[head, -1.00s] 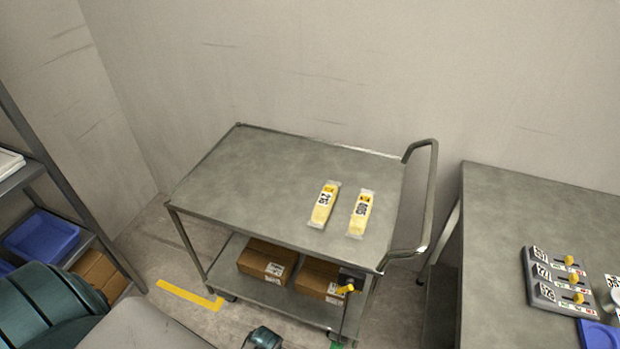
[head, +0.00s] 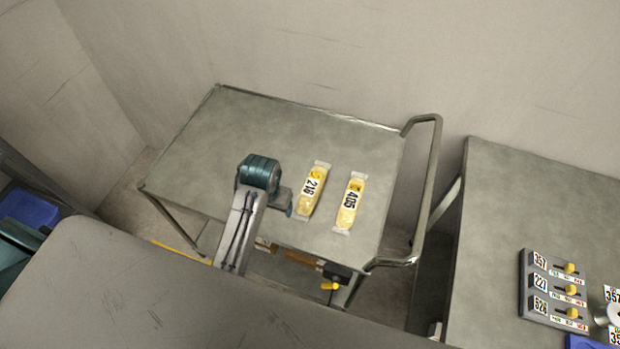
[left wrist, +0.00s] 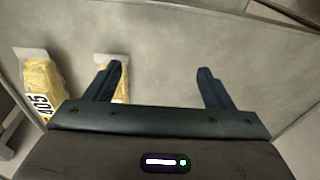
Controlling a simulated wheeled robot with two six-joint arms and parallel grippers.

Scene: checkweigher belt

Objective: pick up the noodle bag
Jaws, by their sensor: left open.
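Two clear-wrapped yellow noodle bags lie on the grey cart top. The left bag (head: 312,190) has a label reading 216, and the right bag (head: 349,203) reads 405. My left gripper (head: 287,203) is low over the cart, just left of the 216 bag. In the left wrist view its two fingers (left wrist: 160,72) are open with bare cart top between them. One finger partly covers the nearer bag (left wrist: 118,66), and whether they touch I cannot tell. The 405 bag (left wrist: 41,84) lies farther left there. My right gripper is not in view.
The metal cart (head: 235,120) has a raised tubular handle (head: 434,180) on its right. A grey table (head: 500,200) beyond it bears a panel of yellow-knobbed switches (head: 553,290). The cart top's left and back are clear. A wall stands behind.

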